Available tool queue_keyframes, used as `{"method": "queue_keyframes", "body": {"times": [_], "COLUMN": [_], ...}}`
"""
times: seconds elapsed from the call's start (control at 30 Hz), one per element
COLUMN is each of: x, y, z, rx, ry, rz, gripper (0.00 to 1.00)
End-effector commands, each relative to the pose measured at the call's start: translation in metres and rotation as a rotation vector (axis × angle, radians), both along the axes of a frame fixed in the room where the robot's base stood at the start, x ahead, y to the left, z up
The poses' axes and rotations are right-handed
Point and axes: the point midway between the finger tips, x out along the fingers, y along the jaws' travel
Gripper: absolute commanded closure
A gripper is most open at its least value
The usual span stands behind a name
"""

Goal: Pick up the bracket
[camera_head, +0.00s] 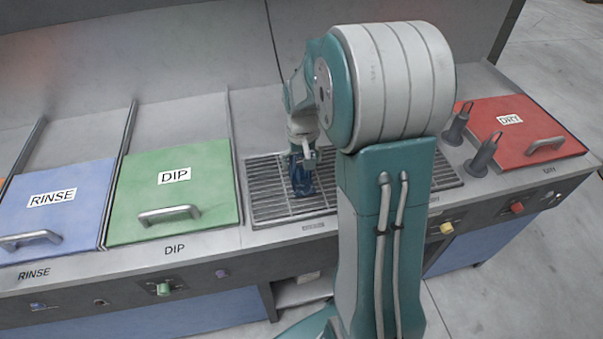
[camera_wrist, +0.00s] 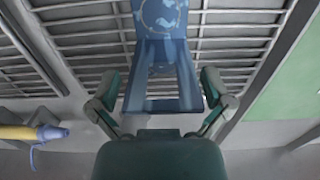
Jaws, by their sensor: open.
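The bracket (camera_wrist: 188,78) is a blue part with a flat plate and an open frame end. In the wrist view it lies between the two fingers of my gripper (camera_wrist: 162,98). The fingers are apart, one on each side of it, and I cannot tell whether they touch it. In the head view my gripper (camera_head: 301,178) points down over the metal grate, and the blue bracket (camera_head: 300,184) shows at its tip. I cannot tell there whether the bracket rests on the grate.
The slatted grate (camera_head: 268,190) lies below my gripper. Left are a green DIP lid (camera_head: 200,193) and a blue RINSE lid (camera_head: 62,205) with handles. Right are two grey posts (camera_head: 484,154) and a red DRY lid (camera_head: 515,115). A yellow-and-blue object (camera_wrist: 32,132) shows at left in the wrist view.

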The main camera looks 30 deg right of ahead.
Motion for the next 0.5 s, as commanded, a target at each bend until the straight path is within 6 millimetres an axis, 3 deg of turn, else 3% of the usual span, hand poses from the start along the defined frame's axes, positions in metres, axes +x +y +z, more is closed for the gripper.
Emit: {"method": "queue_keyframes", "body": {"times": [0.17, 0.23, 0.37, 0.5], "x": [0.0002, 0.0002, 0.0002, 0.0002], "y": [0.0004, 0.0004, 0.0005, 0.0005], "z": [-0.0002, -0.0001, -0.0001, 0.0001], "rx": [0.000, 0.000, 0.000, 0.000], "ry": [0.000, 0.000, 0.000, -0.001], "rz": [0.001, 0.001, 0.001, 0.000], "gripper": [0.00, 0.22, 0.80, 0.81]}}
